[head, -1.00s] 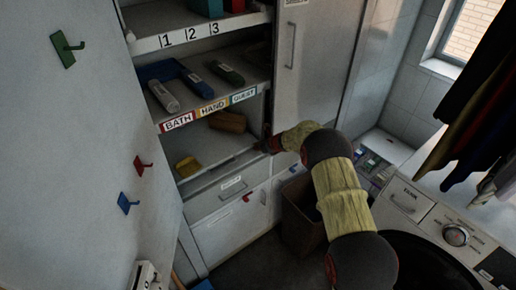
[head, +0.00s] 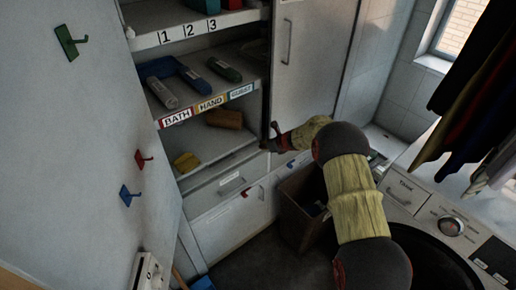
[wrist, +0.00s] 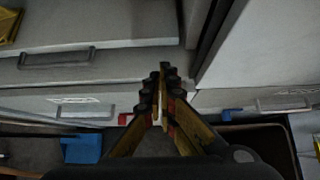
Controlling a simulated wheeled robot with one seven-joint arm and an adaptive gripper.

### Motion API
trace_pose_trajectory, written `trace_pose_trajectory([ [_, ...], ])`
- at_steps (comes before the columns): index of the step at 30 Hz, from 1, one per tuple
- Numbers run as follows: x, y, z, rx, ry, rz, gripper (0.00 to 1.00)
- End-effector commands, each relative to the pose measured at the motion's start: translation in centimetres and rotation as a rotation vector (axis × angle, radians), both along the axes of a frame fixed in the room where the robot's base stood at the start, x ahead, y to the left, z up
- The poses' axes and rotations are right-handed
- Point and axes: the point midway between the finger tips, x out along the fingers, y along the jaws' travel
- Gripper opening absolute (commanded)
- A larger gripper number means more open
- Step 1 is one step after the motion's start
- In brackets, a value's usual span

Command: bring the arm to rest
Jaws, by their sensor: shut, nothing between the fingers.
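My gripper (wrist: 162,78) is shut and empty in the wrist view, with its fingertips together in front of the cabinet's drawer fronts. In the head view my gripper (head: 271,138) is at the right edge of the open cabinet, beside the tall closed door (head: 306,70). My arm reaches in from the lower right. I cannot tell whether the fingertips touch the cabinet.
The open shelves (head: 226,150) hold rolled towels and a yellow item (head: 186,162). A brown bin (head: 297,205) stands below my arm. A washing machine (head: 425,205) is at right, with dark clothes (head: 480,95) hanging above. Hooks line the left panel.

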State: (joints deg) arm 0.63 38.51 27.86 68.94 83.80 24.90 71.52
Motion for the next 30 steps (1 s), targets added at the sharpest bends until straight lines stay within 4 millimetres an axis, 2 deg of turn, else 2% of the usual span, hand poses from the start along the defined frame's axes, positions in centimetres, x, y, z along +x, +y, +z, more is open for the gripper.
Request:
trace_pose_trajectory([
  [1,-0.8,-0.5,0.5,0.001,0.005,-0.001,0.00],
  [6,-2.5,-1.6,2.6,0.000,0.004,0.001,0.00],
  [16,-4.1,-2.6,4.1,-0.001,0.004,0.001,0.00],
  [22,-4.2,-2.6,4.2,-0.022,-0.011,0.029,0.00],
  [25,-4.6,-2.1,4.1,-0.073,-0.047,0.118,0.00],
  [26,-5.0,-1.9,3.9,-0.101,-0.058,0.164,0.00],
  [30,-9.8,-0.8,0.7,-0.229,-0.065,0.424,0.00],
])
